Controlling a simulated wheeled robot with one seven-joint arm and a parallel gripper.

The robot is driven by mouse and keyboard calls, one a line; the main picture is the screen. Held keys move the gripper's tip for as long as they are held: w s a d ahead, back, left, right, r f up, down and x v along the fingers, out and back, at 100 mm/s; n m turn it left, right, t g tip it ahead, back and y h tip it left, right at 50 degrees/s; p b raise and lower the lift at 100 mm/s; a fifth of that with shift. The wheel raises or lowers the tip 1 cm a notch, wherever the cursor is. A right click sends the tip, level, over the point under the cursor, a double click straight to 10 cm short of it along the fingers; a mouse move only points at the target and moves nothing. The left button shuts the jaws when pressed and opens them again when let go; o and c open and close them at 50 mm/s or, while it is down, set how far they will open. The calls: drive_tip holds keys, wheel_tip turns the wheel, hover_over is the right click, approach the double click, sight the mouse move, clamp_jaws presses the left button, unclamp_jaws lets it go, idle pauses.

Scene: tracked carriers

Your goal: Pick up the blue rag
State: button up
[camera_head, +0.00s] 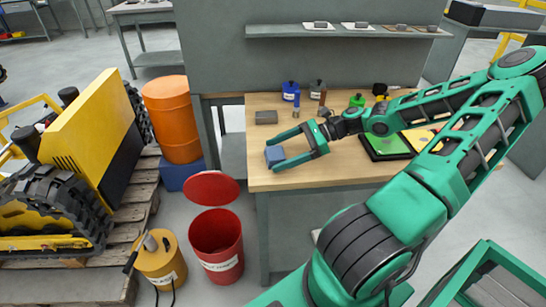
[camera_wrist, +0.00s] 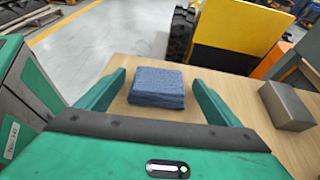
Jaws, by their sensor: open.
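The blue rag (camera_head: 274,156) is a folded blue block of cloth on the wooden workbench (camera_head: 345,174), near its left edge. In the wrist view the rag (camera_wrist: 157,87) lies on the bench top between my two green fingers. My gripper (camera_head: 282,148) is open around the rag, with a finger on either side. In the wrist view my gripper (camera_wrist: 158,84) shows a gap between each finger and the rag. Whether the fingertips touch the bench is unclear.
A grey block (camera_head: 266,117) lies behind the rag; it also shows in the wrist view (camera_wrist: 286,106). Blue and dark bottles (camera_head: 290,91) stand at the back. A red bin (camera_head: 217,243) stands on the floor left of the bench.

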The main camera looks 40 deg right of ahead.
drive_tip(key=shift+a+f, duration=0.1)
drive_tip(key=shift+a, duration=0.1)
drive_tip(key=c, duration=1.1)
drive_tip(key=shift+w, duration=0.1)
